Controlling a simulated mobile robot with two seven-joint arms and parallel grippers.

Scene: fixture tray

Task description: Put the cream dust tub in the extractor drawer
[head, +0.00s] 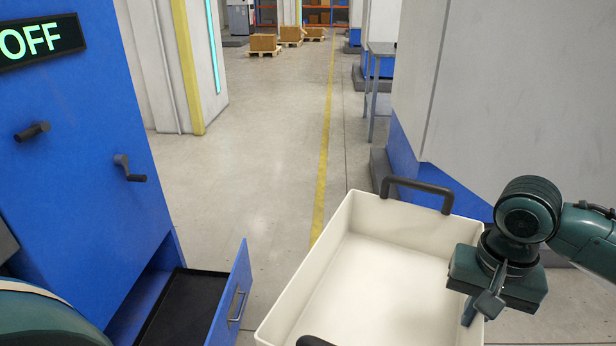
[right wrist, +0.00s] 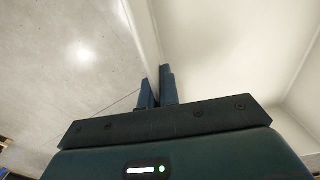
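The cream dust tub (head: 375,290) is an empty open box with dark handles, in the lower middle of the head view. Its near end is cut off by the frame edge. My right gripper (head: 469,312) is at its right side wall. In the right wrist view the fingers (right wrist: 158,86) straddle the wall of the tub (right wrist: 220,50), close together and seemingly gripping it. The extractor drawer (head: 186,305) stands open at lower left, with a dark, empty-looking interior and a blue front with a metal handle. The tub is right of the drawer, apart from it. My left gripper is not in view.
The blue extractor cabinet (head: 85,190) with crank handles and an OFF sign (head: 40,42) fills the left. A grey and blue machine (head: 510,100) stands at the right. Open floor (head: 265,160) with a yellow line lies between. Pallets with boxes (head: 264,45) are far back.

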